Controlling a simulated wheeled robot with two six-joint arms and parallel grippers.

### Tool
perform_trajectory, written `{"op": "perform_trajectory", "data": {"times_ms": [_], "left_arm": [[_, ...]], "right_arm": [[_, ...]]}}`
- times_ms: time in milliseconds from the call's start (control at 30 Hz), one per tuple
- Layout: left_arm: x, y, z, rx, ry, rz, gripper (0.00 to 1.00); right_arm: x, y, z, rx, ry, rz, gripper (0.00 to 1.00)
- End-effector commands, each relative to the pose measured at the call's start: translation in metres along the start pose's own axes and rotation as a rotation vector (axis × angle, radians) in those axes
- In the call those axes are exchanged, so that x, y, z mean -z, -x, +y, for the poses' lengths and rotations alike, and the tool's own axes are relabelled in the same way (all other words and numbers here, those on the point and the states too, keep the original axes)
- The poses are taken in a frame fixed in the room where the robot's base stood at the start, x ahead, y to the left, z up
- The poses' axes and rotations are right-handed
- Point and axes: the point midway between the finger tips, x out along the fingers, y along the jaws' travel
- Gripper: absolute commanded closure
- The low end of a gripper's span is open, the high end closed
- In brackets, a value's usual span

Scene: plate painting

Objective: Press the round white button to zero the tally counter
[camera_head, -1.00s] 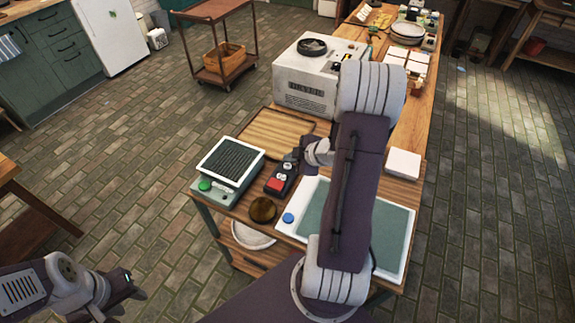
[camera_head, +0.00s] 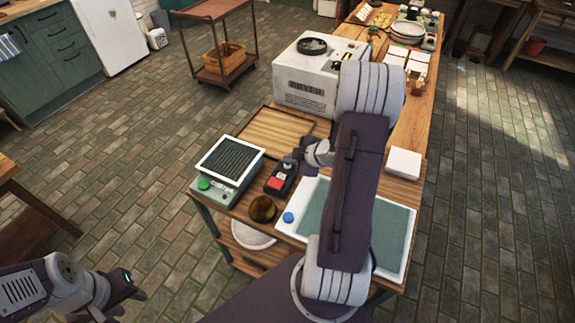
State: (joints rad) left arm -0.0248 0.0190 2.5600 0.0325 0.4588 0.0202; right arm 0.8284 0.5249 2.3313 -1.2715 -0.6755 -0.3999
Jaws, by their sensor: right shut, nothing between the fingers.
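The tally counter (camera_head: 270,188) is a small dark box on the wooden bench, with a red button (camera_head: 276,183) at its near end. My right gripper (camera_head: 289,164) is shut and empty over the far end of the counter. It covers that part, so I cannot make out the round white button or tell whether the fingertips touch it. My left gripper (camera_head: 128,285) hangs low over the floor at the lower left, away from the bench; its fingers are too small to read.
Left of the counter is a scale-like device (camera_head: 228,165) with a green button. A wooden tray (camera_head: 270,132) and white machine (camera_head: 305,85) stand behind.

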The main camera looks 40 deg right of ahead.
Motion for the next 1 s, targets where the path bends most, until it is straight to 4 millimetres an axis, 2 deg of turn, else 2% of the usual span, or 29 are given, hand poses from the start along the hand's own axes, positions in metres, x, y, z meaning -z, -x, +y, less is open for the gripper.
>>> {"op": "perform_trajectory", "data": {"times_ms": [1000], "left_arm": [[-0.0007, -0.0067, -0.0001, 0.0, 0.0, 0.0, 0.61]], "right_arm": [[-0.0044, -0.0061, -0.0046, 0.001, 0.001, 0.0, 1.0]]}}
